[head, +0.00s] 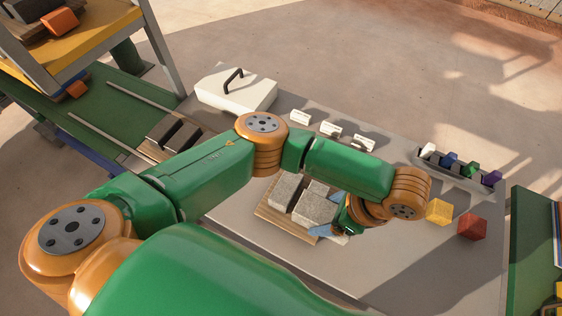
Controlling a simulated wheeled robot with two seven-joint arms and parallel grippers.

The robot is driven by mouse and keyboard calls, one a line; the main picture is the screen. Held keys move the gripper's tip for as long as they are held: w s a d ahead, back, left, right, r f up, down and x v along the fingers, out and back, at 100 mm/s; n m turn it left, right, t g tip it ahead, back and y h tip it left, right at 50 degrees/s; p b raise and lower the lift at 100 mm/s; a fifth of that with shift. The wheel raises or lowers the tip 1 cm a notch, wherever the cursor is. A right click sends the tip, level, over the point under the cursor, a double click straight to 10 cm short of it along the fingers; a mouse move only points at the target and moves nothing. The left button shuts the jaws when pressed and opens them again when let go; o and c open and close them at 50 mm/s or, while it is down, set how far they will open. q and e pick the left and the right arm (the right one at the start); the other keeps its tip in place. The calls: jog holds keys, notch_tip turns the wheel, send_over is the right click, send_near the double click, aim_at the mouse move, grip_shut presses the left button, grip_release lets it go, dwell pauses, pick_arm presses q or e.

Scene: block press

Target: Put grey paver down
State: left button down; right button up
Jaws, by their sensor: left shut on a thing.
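My left gripper (331,215) reaches in over the table, its blue fingers shut on a speckled grey paver (314,208). The held paver is over the right part of a wooden board (272,220). Another grey paver (286,190) lies on the board to its left, and a further grey piece (318,187) shows behind. I cannot tell whether the held paver touches the board. My wrist hides its right side. My right gripper is not in view.
A white box with a black handle (236,90) stands at the table's back left. Dark blocks (181,138) lie on a board at the left. A yellow cube (439,212) and a red cube (472,227) sit at the right. A rack (462,172) holds several coloured pieces.

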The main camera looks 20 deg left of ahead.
aim_at(318, 201)
pick_arm(q)
jog(key=shift+w+a+f, duration=0.35)
jog(key=shift+w, duration=0.2)
jog(key=shift+w+a+f, duration=0.35)
jog(key=shift+w, duration=0.15)
jog(key=w+a+f+b, duration=0.1)
jog(key=f+b, duration=0.1)
jog(key=shift+w+a+b, duration=0.1)
jog(key=shift+w+b, duration=0.2)
jog(key=shift+w, duration=0.05)
jog(key=w+a+f+b, duration=0.1)
jog(key=a+f+b, duration=0.1)
jog(key=b, duration=0.3)
jog(key=w+a+f+b, duration=0.1)
jog(key=w+f+b, duration=0.1)
jog(key=f+b, duration=0.2)
jog(key=w+a+f+b, duration=0.2)
jog(key=f+b, duration=0.1)
jog(key=b, duration=0.3)
jog(key=shift+w+a+f, duration=0.25)
jog(key=shift+a+f, duration=0.05)
jog(key=shift+f, duration=0.1)
jog(key=shift+w+r+p, duration=0.15)
jog(key=shift+r+p, duration=0.1)
jog(key=shift+p, duration=0.15)
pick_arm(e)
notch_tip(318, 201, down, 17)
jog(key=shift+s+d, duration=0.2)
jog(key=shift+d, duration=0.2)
